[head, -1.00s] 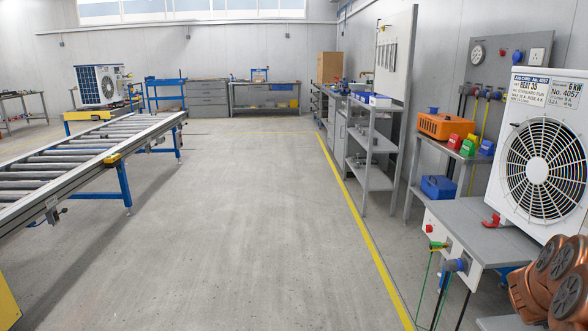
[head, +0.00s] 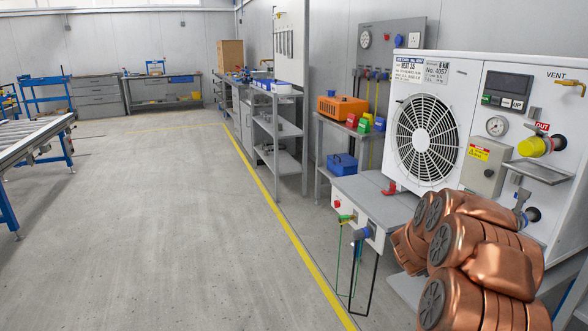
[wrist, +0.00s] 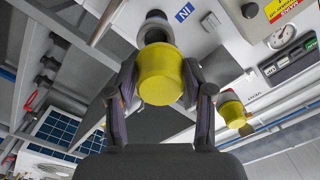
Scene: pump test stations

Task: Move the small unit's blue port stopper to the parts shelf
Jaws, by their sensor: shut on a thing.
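In the wrist view, my gripper (wrist: 160,90) is shut on a yellow stopper (wrist: 165,75), one finger on each side. The held stopper is just in front of a grey-ringed port with a dark opening (wrist: 155,18), by a blue IN label; I cannot tell if they touch. A second yellow stopper (head: 535,146) sits on the OUT port of the white unit (head: 468,80), and also shows in the wrist view (wrist: 232,113). In the head view my gripper is hidden behind my copper-coloured arm.
Behind are a shelf (head: 345,121) with an orange case (head: 342,107), and a grey rack (head: 275,130). The floor at left is clear, up to a roller conveyor (head: 30,140).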

